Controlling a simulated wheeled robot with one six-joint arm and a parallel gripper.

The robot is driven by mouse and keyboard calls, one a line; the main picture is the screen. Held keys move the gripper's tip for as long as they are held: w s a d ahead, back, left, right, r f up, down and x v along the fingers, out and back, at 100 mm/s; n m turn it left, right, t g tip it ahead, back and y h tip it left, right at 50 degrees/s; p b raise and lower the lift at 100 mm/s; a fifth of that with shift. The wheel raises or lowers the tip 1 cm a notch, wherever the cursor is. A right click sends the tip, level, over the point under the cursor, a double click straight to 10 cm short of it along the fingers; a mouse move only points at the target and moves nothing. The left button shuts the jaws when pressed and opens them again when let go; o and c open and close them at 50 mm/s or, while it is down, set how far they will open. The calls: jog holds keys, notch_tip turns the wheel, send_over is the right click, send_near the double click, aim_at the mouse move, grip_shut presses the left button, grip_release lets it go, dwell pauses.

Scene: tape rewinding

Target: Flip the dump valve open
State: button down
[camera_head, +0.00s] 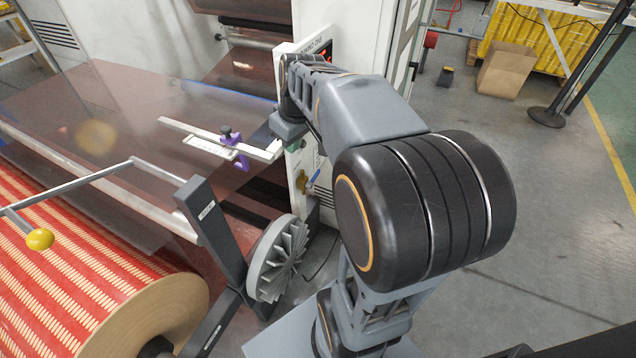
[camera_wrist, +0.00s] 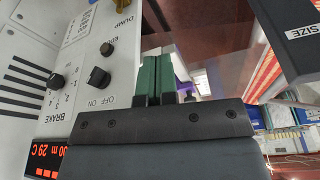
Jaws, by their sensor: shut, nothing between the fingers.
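The dump valve (camera_head: 302,182) is on the side of the white machine cabinet, low and below my wrist. It has a brass-coloured body and a blue handle (camera_head: 314,180) that slants up to the right. In the wrist view only a yellow part of the valve (camera_wrist: 128,4) shows at the top edge, beside the DUMP label (camera_wrist: 124,22); its handle does not show clearly there. My gripper (camera_wrist: 158,55) is shut and empty, its green-padded fingers together, pointing towards the valve's side. A gap separates the fingertips from the valve.
The panel (camera_wrist: 60,45) carries black knobs (camera_wrist: 98,78) and a red display (camera_wrist: 45,160) close beside the fingers. A rail with a purple clamp (camera_head: 231,140) lies left of my wrist. A grey finned hub (camera_head: 279,258) and the red striped roll (camera_head: 60,270) are below.

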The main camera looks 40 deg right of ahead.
jog(key=w+d+f+n+b, duration=0.1)
jog(key=d+f+b, duration=0.1)
jog(key=d, duration=0.2)
jog(key=w+d+f+n+b, duration=0.1)
jog(key=w+d+f+b, duration=0.1)
jog(key=d, duration=0.3)
jog(key=w+d+f+y+b, duration=0.1)
jog(key=w+d+f+b, duration=0.1)
jog(key=d+f, duration=0.2)
jog(key=shift+d+n, duration=0.4)
jog(key=shift+d, duration=0.35)
jog(key=shift+f, duration=0.15)
jog(key=b, duration=0.4)
send_near(318, 173)
jog(key=x, duration=0.7)
jog(key=shift+w+a, duration=0.15)
jog(key=shift+w, duration=0.15)
jog(key=shift+f, duration=0.1)
jog(key=shift+w+p, duration=0.1)
jog(key=shift+p, duration=0.4)
